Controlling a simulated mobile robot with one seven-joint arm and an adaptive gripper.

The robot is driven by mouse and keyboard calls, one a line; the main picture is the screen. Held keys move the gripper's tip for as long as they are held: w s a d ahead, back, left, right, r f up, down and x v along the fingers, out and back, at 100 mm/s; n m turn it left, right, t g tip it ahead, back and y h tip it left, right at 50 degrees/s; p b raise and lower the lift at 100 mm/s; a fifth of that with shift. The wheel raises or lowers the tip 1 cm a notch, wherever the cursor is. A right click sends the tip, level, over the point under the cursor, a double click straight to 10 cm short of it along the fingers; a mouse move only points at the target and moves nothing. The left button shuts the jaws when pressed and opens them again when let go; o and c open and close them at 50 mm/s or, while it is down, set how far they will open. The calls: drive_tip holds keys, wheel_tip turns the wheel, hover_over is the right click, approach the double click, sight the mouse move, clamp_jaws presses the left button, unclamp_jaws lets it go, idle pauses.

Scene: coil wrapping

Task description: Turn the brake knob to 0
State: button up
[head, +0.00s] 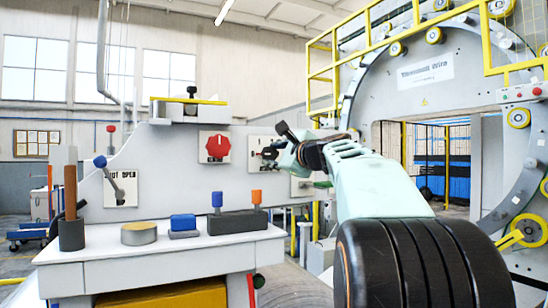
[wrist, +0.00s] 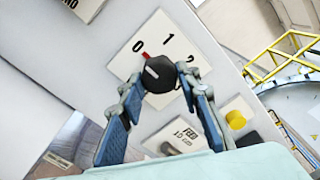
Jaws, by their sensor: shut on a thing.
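The brake knob (wrist: 158,73) is black with a red pointer, on a white plate (wrist: 180,28) marked 0, 1 and 2. Its red pointer points up and left, at or very near the 0. My gripper (wrist: 158,84) is shut on the knob, with one blue-grey finger on each side. In the head view, my gripper (head: 272,153) reaches the panel from the right. It and my arm hide part of the dial plate (head: 256,150) there, so the pointer is not readable in that view.
A red knob (head: 217,146) on another white plate is left of my gripper. A lever (head: 116,186) is further left. Below the dial, the wrist view shows a plate with a yellow button (wrist: 236,119). A ledge (head: 150,250) holds several small items.

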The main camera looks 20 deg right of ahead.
drive_tip(key=shift+r, duration=0.1)
drive_tip(key=o, duration=1.2)
drive_tip(key=shift+c, duration=0.2)
drive_tip(key=shift+s, duration=0.1)
drive_tip(key=s, duration=0.7)
drive_tip(key=shift+s+d, duration=0.15)
drive_tip(key=shift+s, duration=0.05)
